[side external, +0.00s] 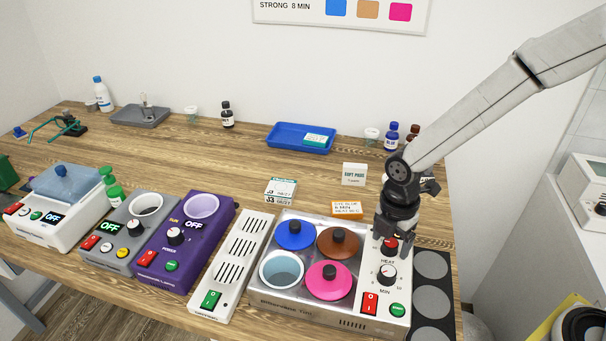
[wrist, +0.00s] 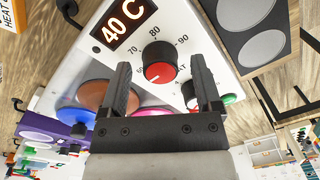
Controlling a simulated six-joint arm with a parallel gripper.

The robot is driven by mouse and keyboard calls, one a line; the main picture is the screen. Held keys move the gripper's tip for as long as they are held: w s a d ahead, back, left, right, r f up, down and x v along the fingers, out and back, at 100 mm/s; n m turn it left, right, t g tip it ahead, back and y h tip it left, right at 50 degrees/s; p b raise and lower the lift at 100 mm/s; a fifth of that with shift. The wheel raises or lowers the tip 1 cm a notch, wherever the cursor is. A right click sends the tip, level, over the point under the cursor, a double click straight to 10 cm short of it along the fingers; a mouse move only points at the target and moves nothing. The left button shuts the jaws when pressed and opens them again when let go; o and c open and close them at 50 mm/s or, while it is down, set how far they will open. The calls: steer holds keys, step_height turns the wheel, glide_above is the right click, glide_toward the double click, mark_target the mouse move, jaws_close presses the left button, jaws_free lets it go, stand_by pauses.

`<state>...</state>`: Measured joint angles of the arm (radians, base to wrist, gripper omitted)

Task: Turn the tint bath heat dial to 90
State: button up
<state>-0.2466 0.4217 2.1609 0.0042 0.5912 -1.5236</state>
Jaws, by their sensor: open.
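The tint bath (side external: 270,297) is a steel unit with blue, brown and pink lids and one open pot. Its white panel carries the heat dial (side external: 390,246), a black knob with a red cap, also in the wrist view (wrist: 159,63). The dial's white line points lower left, near the low end of its scale; 70, 80 and 90 are readable around it. The display (wrist: 124,20) reads 40 C. My gripper (side external: 389,238) points down over the dial. In the wrist view my gripper (wrist: 161,62) is open, one finger either side of the knob; contact cannot be told.
The minutes dial (side external: 387,274), red switch (side external: 370,303) and green button (side external: 397,310) sit just in front on the same panel. A black plate with grey discs (side external: 432,299) lies to the right. An orange-edged card (side external: 347,209) and bottles (side external: 391,137) stand behind.

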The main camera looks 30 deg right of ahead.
jaws_close()
